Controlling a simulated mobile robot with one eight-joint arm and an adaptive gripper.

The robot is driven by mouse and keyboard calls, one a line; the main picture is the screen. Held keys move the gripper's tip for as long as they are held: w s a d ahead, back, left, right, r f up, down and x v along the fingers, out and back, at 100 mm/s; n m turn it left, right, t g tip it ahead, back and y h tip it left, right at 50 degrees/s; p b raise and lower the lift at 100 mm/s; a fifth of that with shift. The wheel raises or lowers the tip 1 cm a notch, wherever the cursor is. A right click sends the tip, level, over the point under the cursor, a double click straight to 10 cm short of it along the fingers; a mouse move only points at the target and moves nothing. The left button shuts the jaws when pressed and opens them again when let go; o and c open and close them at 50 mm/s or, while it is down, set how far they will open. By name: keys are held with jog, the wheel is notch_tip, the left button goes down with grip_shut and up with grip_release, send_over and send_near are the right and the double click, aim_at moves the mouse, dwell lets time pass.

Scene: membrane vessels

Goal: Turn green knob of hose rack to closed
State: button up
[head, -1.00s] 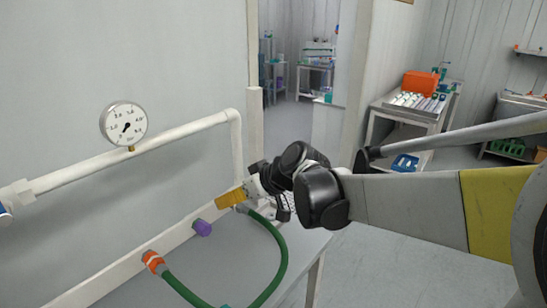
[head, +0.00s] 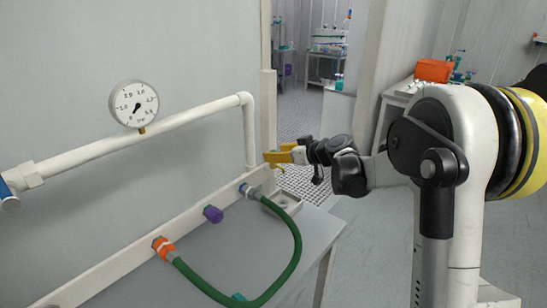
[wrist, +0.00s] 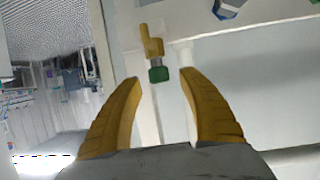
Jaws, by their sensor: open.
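A small green knob (wrist: 158,74) shows in the wrist view, with a yellow piece (wrist: 152,42) at its far end. My gripper (wrist: 162,75) is open, and the knob appears between its two yellow fingertips; I see no contact, and depth is hard to judge. In the head view my gripper (head: 272,158) is near the pipe's downward bend, above the far end of the white hose rack rail (head: 110,262). I cannot make out the green knob in the head view; my gripper may hide it.
The rail carries orange (head: 163,246), purple (head: 213,214) and blue (head: 245,190) fittings. A green hose (head: 296,250) loops over the grey bench. A white pipe with a dial gauge (head: 134,104) runs along the wall. A doorway lies beyond my gripper.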

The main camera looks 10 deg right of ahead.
jog(key=shift+x, duration=0.95)
grip_shut()
